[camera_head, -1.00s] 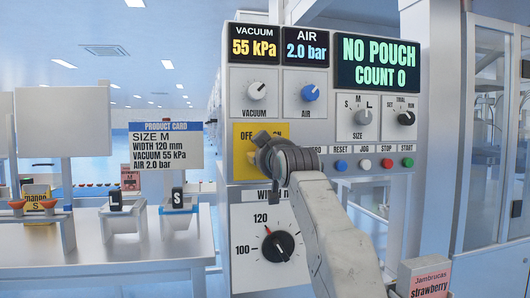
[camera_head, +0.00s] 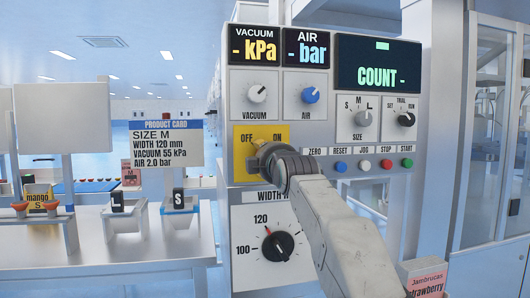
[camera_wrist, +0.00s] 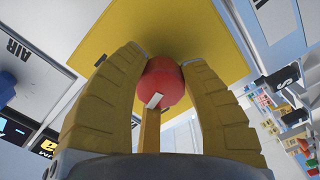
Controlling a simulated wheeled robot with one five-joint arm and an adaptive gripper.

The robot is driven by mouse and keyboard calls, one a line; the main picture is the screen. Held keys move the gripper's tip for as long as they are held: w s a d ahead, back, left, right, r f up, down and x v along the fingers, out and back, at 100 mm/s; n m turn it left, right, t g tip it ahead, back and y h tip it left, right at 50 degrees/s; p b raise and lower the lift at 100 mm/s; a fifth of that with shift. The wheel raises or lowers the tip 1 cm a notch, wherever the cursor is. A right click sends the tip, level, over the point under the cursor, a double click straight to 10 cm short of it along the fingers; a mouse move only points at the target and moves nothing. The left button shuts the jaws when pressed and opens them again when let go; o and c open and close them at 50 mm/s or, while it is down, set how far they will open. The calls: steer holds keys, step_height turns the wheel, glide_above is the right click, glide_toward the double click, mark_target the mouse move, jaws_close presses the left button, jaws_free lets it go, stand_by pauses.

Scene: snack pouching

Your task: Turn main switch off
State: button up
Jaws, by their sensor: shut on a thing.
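The main switch is a red knob (camera_wrist: 165,80) with a white mark, on a yellow plate (camera_head: 243,168) labelled OFF at the left and ON at the right. My gripper (camera_wrist: 160,57) is shut on the knob, with one yellow finger on each side of it in the wrist view. In the head view my gripper (camera_head: 263,160) is in front of the plate and hides the knob. The vacuum display (camera_head: 254,46) and air display (camera_head: 305,46) show dashes, and the large display (camera_head: 378,64) shows "COUNT -".
Vacuum (camera_head: 257,94) and air (camera_head: 311,96) knobs sit above the plate. A width dial (camera_head: 278,246) is below it. Several push buttons (camera_head: 364,165) are close to the right of my arm. A product card (camera_head: 166,143) and trays stand at the left.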

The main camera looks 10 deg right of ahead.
steer(key=n+p, duration=0.1)
steer(key=n, duration=0.4)
steer(key=shift+f, duration=0.1)
steer(key=shift+n, duration=0.3)
stand_by(0.4)
steer(key=o, duration=1)
steer(key=shift+w+d, duration=0.15)
steer(key=shift+o, duration=1)
steer(key=s, duration=1.2)
steer(key=shift+s+p, duration=0.15)
steer(key=shift+p, duration=0.2)
